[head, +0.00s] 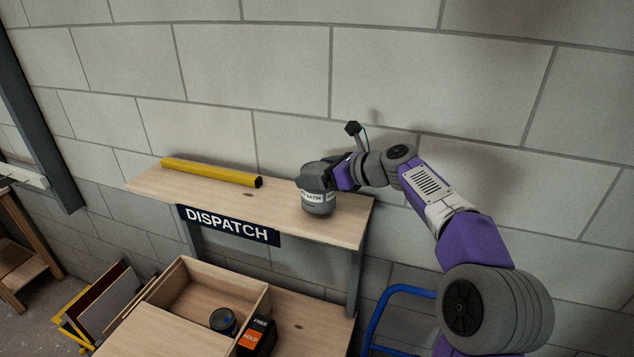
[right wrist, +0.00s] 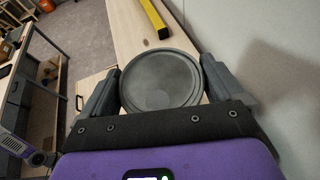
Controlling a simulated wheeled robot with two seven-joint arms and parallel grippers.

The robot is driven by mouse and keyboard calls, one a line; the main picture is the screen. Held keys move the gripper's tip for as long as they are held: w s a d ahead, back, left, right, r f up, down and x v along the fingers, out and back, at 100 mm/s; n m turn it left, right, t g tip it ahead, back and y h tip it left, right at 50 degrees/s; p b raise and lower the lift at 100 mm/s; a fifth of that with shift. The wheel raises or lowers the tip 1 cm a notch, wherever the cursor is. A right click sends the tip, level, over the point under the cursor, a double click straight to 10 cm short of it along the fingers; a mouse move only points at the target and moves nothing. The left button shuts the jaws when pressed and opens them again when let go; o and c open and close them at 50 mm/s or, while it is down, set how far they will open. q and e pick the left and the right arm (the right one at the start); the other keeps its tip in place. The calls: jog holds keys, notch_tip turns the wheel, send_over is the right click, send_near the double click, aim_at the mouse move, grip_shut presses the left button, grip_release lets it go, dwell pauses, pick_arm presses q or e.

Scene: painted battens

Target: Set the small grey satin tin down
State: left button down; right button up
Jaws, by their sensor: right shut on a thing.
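The small grey satin tin (head: 318,203) is upright at the right part of the wooden dispatch shelf (head: 285,208). A white label with dark lettering runs around it. My right gripper (head: 325,178) is shut on the tin, coming in from the right. In the right wrist view the tin's round grey lid (right wrist: 161,80) sits between the two fingers of my right gripper (right wrist: 162,88). The tin's base appears at the shelf surface, but I cannot tell whether it touches. My left gripper is not in view.
A yellow batten (head: 210,172) lies along the shelf's back left. A dark DISPATCH sign (head: 227,224) hangs on the front edge. The shelf between batten and tin is clear.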

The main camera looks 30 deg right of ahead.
jog(key=shift+w+f, duration=0.15)
jog(key=shift+f, duration=0.95)
jog(key=shift+s+f, duration=0.1)
jog(key=shift+s, duration=0.25)
jog(key=shift+w+f, duration=0.2)
jog(key=shift+f, duration=0.05)
jog(key=o, duration=1.1)
jog(key=shift+s, duration=0.15)
jog(key=shift+r, duration=0.15)
